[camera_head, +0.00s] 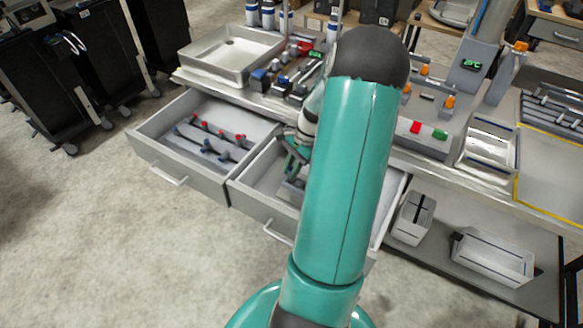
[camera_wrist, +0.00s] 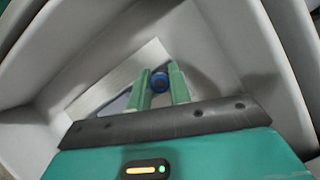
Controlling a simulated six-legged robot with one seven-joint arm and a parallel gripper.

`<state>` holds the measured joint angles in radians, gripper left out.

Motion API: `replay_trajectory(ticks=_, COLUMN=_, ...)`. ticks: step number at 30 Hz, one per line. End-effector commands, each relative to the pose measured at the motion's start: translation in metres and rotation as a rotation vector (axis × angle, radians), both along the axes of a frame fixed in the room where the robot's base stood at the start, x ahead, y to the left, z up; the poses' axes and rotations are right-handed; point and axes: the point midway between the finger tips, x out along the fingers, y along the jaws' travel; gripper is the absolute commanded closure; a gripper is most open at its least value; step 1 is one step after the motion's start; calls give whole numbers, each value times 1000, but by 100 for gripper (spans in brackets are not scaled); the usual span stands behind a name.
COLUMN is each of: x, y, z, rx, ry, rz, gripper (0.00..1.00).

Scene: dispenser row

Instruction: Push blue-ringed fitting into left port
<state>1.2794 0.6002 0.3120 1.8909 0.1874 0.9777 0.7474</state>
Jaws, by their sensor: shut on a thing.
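My gripper (camera_head: 292,160) reaches down into the right open drawer (camera_head: 250,190), mostly behind my arm in the head view. In the wrist view my gripper (camera_wrist: 160,72) is shut on the blue-ringed fitting (camera_wrist: 160,83). The fitting shows as a blue ring with a dark centre between the green fingers. A pale plate or block (camera_wrist: 120,76) with a darker bluish area lies beneath and to the left of the fingers. I cannot make out the left port in either view, nor whether the fitting touches anything.
The left open drawer (camera_head: 160,138) holds several red- and blue-ended fittings (camera_head: 213,150). A grey tray (camera_head: 232,46) and loose parts stand on the bench above. Drawer walls surround my gripper closely. Grey bins (camera_head: 412,218) sit on the lower shelf.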

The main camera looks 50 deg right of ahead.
Motion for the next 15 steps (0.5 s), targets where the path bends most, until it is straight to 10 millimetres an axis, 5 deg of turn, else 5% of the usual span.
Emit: replay_trajectory(ticks=15, x=0, y=0, z=-17, rx=1, ry=1, rz=-2, gripper=100)
